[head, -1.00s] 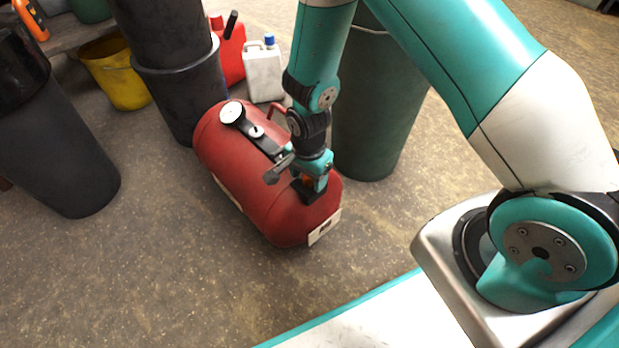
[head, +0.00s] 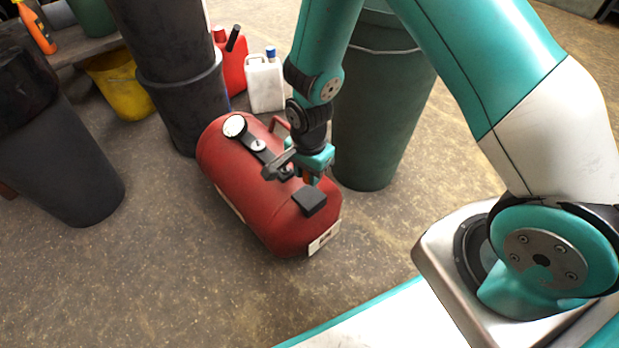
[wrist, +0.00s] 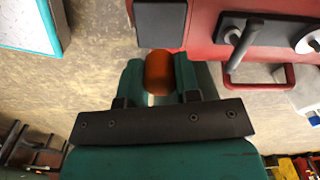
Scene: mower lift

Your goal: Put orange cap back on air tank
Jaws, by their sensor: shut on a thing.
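The red air tank (head: 245,190) lies on its side on the floor in the head view. It also shows at the top of the wrist view (wrist: 205,40). A black block (head: 311,201) sits on top of its near end, and shows in the wrist view (wrist: 160,24). My gripper (head: 311,179) is just behind this block, above the tank. It is shut on the orange cap (wrist: 159,72), which stands between the two fingers. The cap's end appears right beside the block's edge in the wrist view; I cannot tell whether they touch.
A dial gauge (head: 234,126) and black fittings stand on the tank's far half. A tall green bin (head: 375,120) stands close behind my gripper. Dark bins (head: 185,100), a white jug (head: 265,85) and a red can (head: 232,65) stand behind. The floor at front left is clear.

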